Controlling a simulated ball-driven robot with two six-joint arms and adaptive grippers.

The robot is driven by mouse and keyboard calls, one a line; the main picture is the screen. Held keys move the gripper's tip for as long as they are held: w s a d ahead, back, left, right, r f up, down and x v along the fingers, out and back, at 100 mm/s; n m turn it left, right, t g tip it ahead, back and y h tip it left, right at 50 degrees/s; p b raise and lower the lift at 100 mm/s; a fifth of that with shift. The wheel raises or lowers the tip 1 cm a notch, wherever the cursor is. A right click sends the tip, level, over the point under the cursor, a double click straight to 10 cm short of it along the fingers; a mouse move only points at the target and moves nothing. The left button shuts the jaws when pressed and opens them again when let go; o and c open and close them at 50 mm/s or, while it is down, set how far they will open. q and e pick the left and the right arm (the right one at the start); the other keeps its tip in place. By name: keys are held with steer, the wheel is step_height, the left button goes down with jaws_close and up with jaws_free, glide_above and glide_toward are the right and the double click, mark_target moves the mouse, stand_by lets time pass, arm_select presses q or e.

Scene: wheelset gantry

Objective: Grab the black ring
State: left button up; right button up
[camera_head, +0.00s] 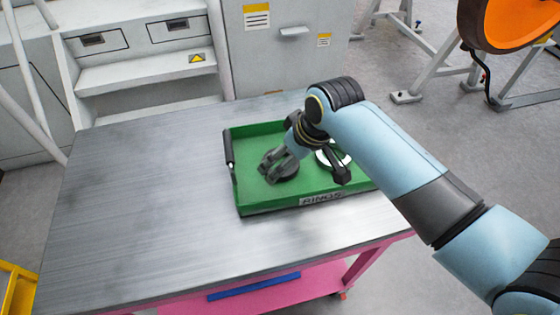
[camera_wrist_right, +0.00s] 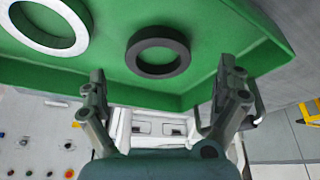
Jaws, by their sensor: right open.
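The black ring (camera_wrist_right: 181,64) lies flat on the floor of the green tray (camera_head: 270,208), apart from the white ring (camera_wrist_right: 68,45) in the wrist view. In the head view the black ring (camera_head: 291,173) is partly hidden by a finger, and the white ring (camera_head: 343,158) lies to its right. My right gripper (camera_head: 306,172) is open over the tray. In the wrist view its two fingers (camera_wrist_right: 163,78) stand wide apart, with the black ring beyond the gap between them. Nothing is between the fingers. My left gripper is not in view.
The tray, with a label reading RINGS, stands on a grey metal tabletop (camera_head: 140,190) above a pink frame. The tabletop is clear left of the tray. Grey steps and cabinets (camera_head: 145,72) stand behind. An orange wheel part (camera_head: 515,22) is at upper right.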

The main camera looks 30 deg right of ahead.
mark_target(292, 173)
steer(key=x, duration=0.3)
steer(key=shift+w+d+f, duration=0.1)
steer(key=shift+w+f, duration=0.3)
steer(key=shift+f, duration=0.15)
steer(key=shift+c, duration=1.2)
steer(key=c, duration=0.5)
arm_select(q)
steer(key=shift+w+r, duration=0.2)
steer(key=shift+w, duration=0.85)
arm_select(e)
steer(key=c, duration=0.5)
